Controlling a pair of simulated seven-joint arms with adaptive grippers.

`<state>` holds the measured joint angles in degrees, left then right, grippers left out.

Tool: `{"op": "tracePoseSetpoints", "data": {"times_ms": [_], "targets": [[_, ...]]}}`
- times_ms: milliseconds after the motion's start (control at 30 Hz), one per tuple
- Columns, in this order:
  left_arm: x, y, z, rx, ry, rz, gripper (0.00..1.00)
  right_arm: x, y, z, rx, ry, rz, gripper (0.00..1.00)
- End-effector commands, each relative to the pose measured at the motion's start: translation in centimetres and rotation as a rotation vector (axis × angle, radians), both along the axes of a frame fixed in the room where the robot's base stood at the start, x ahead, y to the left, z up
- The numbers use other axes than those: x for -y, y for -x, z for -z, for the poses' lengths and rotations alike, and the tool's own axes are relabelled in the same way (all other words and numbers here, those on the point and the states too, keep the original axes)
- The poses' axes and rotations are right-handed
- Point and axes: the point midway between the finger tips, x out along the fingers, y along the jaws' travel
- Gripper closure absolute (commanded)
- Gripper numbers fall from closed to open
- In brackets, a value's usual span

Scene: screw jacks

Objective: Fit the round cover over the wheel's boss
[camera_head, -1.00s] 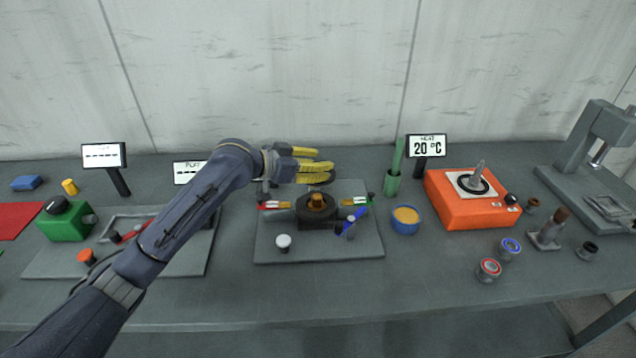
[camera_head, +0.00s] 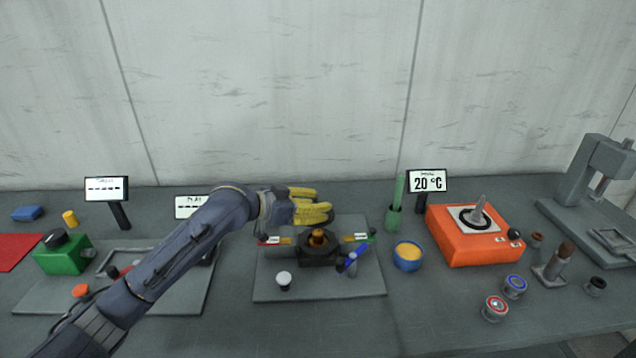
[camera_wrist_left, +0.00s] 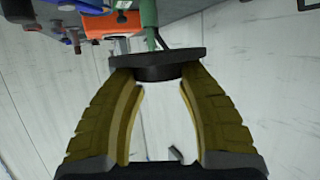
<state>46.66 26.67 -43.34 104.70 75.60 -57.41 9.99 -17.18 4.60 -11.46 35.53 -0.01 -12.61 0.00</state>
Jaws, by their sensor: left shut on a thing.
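My left gripper (camera_head: 326,207) reaches in from the left, just above and behind the dark block with an amber-brown boss (camera_head: 318,237) on the middle grey plate. In the left wrist view its yellow fingers are shut on a dark round disc (camera_wrist_left: 155,68), which I take for the round cover. The disc sits across the fingertips with a thicker dark part between them. I cannot make out the wheel's rim clearly. My right gripper is not in view.
A white-topped knob (camera_head: 284,279) and blue pieces (camera_head: 352,263) stand on the plate near the block. A blue bowl (camera_head: 407,262), a green rod in a holder (camera_head: 394,218) and an orange heater (camera_head: 462,242) are to the right.

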Motion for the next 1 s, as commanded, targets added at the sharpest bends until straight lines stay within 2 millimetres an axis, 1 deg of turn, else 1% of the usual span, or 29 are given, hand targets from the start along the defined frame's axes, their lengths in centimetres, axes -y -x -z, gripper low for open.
{"op": "tracePoseSetpoints", "data": {"times_ms": [33, 133, 300, 467, 1000], "targets": [[-0.1, 0.0, 1.2, -0.002, 0.003, 0.008, 1.0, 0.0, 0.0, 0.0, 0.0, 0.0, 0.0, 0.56], [-0.1, -0.1, 2.2, 0.004, 0.007, 0.036, 1.0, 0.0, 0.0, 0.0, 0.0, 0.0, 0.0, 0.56], [0.1, -0.5, 1.5, 0.012, 0.014, 0.074, 1.0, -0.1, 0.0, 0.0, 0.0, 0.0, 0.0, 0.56], [0.2, -0.5, 1.6, 0.013, 0.018, 0.087, 1.0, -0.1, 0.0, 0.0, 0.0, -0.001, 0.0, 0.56], [0.3, -0.5, 4.1, 0.012, 0.02, 0.088, 1.0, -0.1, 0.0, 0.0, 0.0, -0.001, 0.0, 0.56]]}}
